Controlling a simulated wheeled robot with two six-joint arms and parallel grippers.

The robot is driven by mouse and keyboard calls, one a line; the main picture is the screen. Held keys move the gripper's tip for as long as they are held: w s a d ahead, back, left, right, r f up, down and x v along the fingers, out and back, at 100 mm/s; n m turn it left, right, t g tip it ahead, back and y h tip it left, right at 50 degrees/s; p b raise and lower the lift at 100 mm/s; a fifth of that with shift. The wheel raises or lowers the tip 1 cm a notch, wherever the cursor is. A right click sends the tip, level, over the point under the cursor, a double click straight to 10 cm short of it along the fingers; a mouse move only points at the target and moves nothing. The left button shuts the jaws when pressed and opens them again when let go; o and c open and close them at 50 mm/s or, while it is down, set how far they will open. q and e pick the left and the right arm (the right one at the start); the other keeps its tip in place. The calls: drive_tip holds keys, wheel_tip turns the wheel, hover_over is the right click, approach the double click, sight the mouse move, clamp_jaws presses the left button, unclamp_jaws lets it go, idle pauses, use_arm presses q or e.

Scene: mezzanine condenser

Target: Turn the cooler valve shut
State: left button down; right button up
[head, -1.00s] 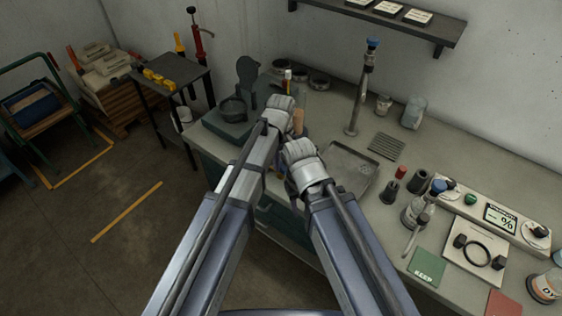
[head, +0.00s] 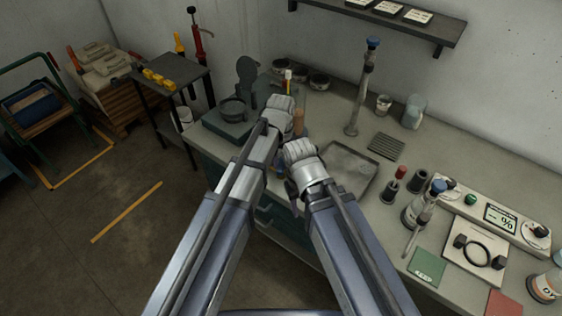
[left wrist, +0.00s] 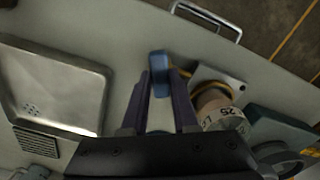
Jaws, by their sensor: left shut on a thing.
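In the left wrist view, my left gripper (left wrist: 159,82) is shut on a small blue handle (left wrist: 158,61), which appears to be the cooler valve's. The handle stands above the grey bench top, and its base is hidden. Beside it is a tan cylinder with a numbered ring (left wrist: 214,108) on a pale plate with an orange cord. In the head view the tan cylinder (head: 298,122) shows just right of my left wrist, which hides the handle. My right gripper (head: 291,190) is over the bench's front edge; its jaws are mostly hidden behind its wrist.
A metal sink tray (head: 348,168) lies right of my grippers; it fills the left of the wrist view (left wrist: 60,82). A tall stand (head: 362,90) rises behind. Bottles and a control panel (head: 500,218) occupy the right bench. A dark green device (head: 228,125) stands at left.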

sight(281, 165)
use_arm(q)
drive_tip(key=m, duration=0.4)
drive_tip(key=shift+m, duration=0.7)
drive_tip(key=c, duration=0.7)
unclamp_jaws()
drive_tip(key=shift+r, duration=0.1)
wheel_tip(281, 165, up, 8)
drive_tip(key=p, duration=0.8)
drive_tip(key=shift+f, duration=0.2)
